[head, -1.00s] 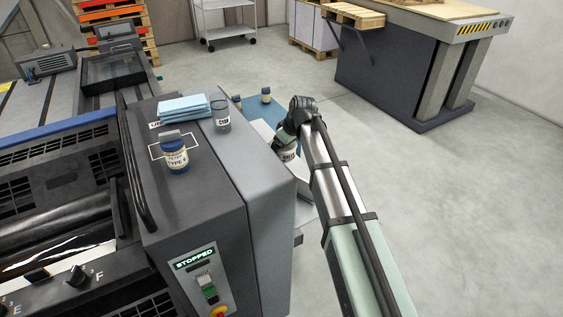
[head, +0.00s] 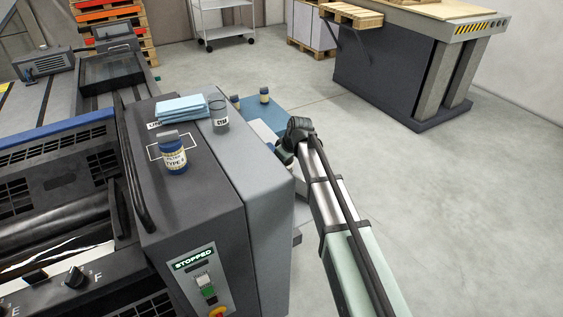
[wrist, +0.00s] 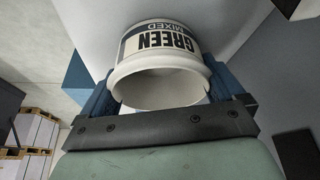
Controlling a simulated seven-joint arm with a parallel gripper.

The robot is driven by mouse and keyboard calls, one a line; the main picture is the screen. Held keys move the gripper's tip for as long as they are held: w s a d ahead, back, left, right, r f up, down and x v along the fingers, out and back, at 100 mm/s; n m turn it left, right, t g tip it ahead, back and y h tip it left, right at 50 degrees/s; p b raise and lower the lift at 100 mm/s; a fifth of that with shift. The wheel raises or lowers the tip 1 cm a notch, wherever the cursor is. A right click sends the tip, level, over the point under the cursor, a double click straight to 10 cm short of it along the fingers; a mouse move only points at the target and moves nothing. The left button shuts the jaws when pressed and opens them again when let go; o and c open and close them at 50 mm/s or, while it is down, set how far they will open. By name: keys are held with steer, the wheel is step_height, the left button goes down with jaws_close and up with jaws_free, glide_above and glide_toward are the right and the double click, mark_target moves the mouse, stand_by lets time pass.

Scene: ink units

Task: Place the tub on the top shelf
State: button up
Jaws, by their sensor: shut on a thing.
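A white tub (wrist: 160,50) with a dark band and the words "GREEN MIXED" sits between the blue fingers of my gripper (wrist: 165,92) in the wrist view. The gripper is shut on it, and the tub's open rim faces the wrist camera. In the head view my gripper (head: 284,155) is just right of the grey press cabinet. The tub is mostly or fully hidden there by the gripper and arm. I cannot make out which surface is the top shelf. A pale surface with a blue mat (head: 268,117) shows beyond the gripper.
Small dark jars (head: 264,95) stand by the blue mat. A control panel (head: 205,283) is on the cabinet front. Open floor lies to the right.

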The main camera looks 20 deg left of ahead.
steer(key=o, duration=0.8)
steer(key=v, duration=1.2)
steer(key=shift+r, duration=0.1)
